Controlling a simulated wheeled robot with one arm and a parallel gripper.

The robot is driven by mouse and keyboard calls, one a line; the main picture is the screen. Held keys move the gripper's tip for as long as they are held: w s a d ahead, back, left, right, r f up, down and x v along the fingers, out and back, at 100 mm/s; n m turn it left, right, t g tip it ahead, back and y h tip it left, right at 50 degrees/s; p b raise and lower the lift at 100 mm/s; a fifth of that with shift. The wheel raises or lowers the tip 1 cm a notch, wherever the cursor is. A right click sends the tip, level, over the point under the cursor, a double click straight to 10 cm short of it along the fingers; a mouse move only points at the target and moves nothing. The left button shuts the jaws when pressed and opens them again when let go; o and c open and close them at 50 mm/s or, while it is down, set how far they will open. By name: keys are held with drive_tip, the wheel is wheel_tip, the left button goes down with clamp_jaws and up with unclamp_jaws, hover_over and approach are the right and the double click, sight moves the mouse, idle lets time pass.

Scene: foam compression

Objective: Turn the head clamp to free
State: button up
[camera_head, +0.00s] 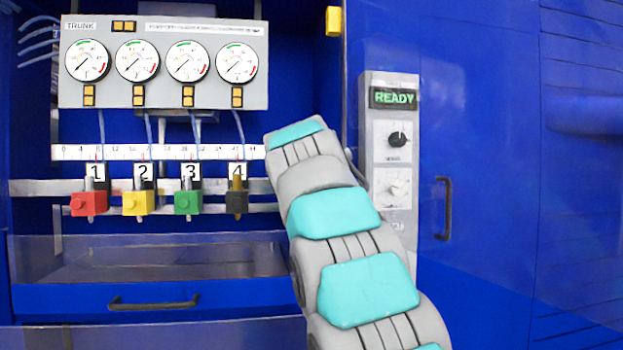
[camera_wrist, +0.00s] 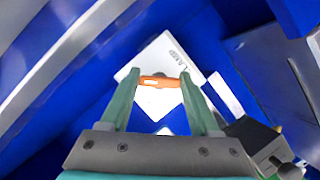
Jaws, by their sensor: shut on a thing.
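An orange lever (camera_wrist: 160,81) on a white plate (camera_wrist: 160,104) shows in the wrist view. The lettering beside it is partly hidden and reads something like "LAMP", so I take it for the head clamp. My gripper (camera_wrist: 160,80) is shut on this lever, one teal fingertip at each end. The lever lies nearly level across the picture. In the head view my arm hides my gripper, and I cannot make out the lever there.
A gauge panel (camera_head: 160,92) hangs above red (camera_head: 88,203), yellow (camera_head: 138,203), green (camera_head: 187,202) and black (camera_head: 236,203) blocks on a rail. A control panel (camera_head: 378,78) reading READY stands right of my arm. A door handle (camera_head: 445,208) is further right.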

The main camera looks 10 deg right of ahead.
drive_tip(key=shift+f, duration=0.2)
idle(0.3)
drive_tip(key=o, duration=1.4)
drive_tip(key=shift+r, duration=0.1)
drive_tip(key=shift+c, duration=0.2)
drive_tip(key=b+v, duration=0.1)
drive_tip(key=v, duration=0.6)
drive_tip(key=shift+s, duration=0.35)
drive_tip(key=shift+a+r, duration=0.1)
